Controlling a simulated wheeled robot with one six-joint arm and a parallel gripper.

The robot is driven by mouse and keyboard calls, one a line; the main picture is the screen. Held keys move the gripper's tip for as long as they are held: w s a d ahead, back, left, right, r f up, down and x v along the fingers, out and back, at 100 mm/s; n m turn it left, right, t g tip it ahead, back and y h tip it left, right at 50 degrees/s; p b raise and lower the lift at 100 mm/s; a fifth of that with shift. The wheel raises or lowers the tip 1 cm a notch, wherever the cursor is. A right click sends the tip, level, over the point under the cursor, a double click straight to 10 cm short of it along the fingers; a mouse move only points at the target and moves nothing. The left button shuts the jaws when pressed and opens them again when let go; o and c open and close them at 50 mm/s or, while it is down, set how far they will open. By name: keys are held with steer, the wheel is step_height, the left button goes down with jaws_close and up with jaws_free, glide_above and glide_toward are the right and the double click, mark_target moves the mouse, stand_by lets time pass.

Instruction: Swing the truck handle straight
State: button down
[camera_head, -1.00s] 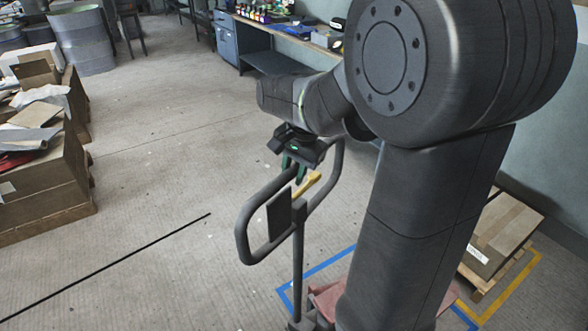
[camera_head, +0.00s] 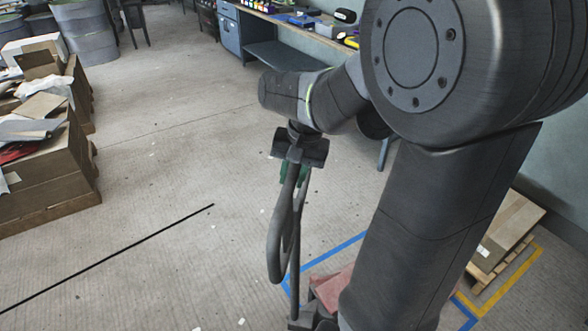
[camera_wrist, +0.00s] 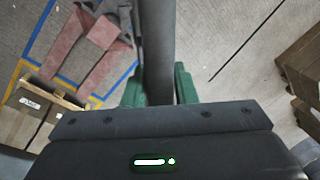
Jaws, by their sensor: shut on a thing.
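The truck handle (camera_head: 275,240) is a dark grey loop on an upright post (camera_head: 295,265). In the head view the loop shows nearly edge-on, below my wrist. My gripper (camera_head: 294,176) is shut on the handle's upper part, its green fingers partly hidden by the bar. In the wrist view the handle (camera_wrist: 157,45) runs up through the middle, between the green fingers of my gripper (camera_wrist: 159,88). The truck's reddish forks (camera_head: 330,288) are low on the floor; my arm hides part of them in the head view. They also show in the wrist view (camera_wrist: 95,68).
Cardboard boxes (camera_head: 45,165) are stacked at the left. A workbench (camera_head: 290,55) stands at the back. A box on a pallet (camera_head: 505,235) lies at the right inside yellow tape. Blue tape (camera_head: 340,250) marks the floor around the truck. The floor at left centre is clear.

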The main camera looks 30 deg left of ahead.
steer(key=shift+s+d+f, duration=0.15)
steer(key=shift+f, duration=0.05)
steer(key=shift+s+d+n+g, duration=0.15)
steer(key=shift+s+d+n, duration=0.25)
steer(key=shift+n, duration=0.35)
steer(key=shift+s+d+n+g, duration=0.15)
steer(key=shift+s+d+n, duration=0.25)
steer(key=shift+n, duration=0.35)
steer(key=shift+d, duration=0.1)
steer(key=shift+s+d+n+h+p, duration=0.2)
steer(key=shift+s+d+n, duration=0.2)
steer(key=shift+n, duration=0.35)
steer(key=shift+s+d+n+h+p, duration=0.25)
steer(key=shift+d+n, duration=0.25)
steer(key=shift+n, duration=0.25)
steer(key=shift+s+d+n+g, duration=0.15)
steer(key=shift+d+n, duration=0.4)
steer(key=shift+n, duration=0.2)
steer(key=shift+s+d+n+g, duration=0.15)
steer(key=shift+d+n, duration=0.4)
steer(key=shift+n, duration=0.2)
steer(key=c, duration=1.1)
jaws_free()
steer(key=shift+d+r, duration=0.1)
steer(key=shift+r, duration=0.05)
